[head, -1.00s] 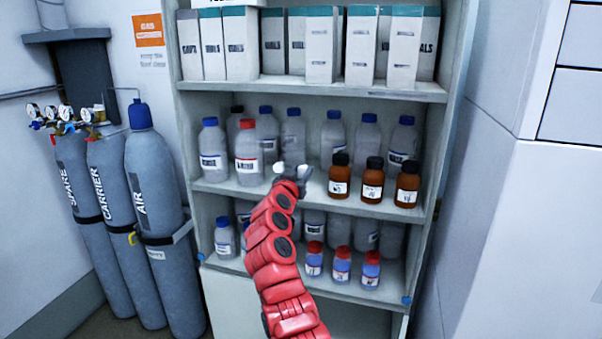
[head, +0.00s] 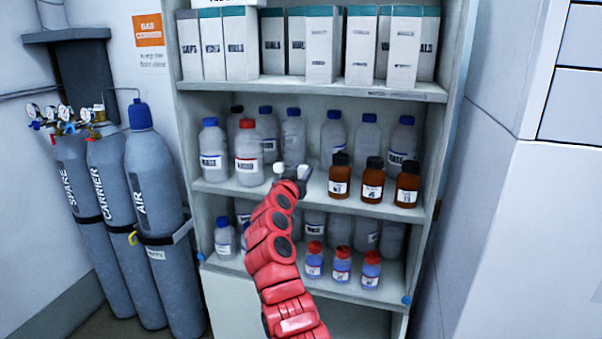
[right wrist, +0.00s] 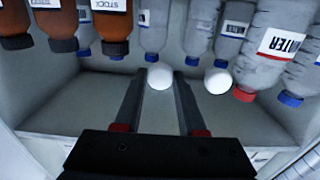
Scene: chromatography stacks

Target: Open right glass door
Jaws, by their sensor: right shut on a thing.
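The right glass door is clear and its pane is hard to make out; its place is in front of the shelves. Two white round knobs show at the front of the cabinet. The right door's knob (head: 305,169) is at my right gripper (head: 291,176); the other knob (head: 278,169) is just left of it. In the right wrist view, which looks upside down, the held knob (right wrist: 160,77) sits between my right fingers (right wrist: 160,85), and the other knob (right wrist: 218,81) is free beside them. My left gripper is out of view.
Behind the knobs, the cabinet shelves (head: 320,201) hold clear bottles (head: 293,135), brown bottles (head: 372,183) and white boxes (head: 320,45). Gas cylinders (head: 155,180) stand to the left. A white cabinet (head: 530,220) stands close on the right.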

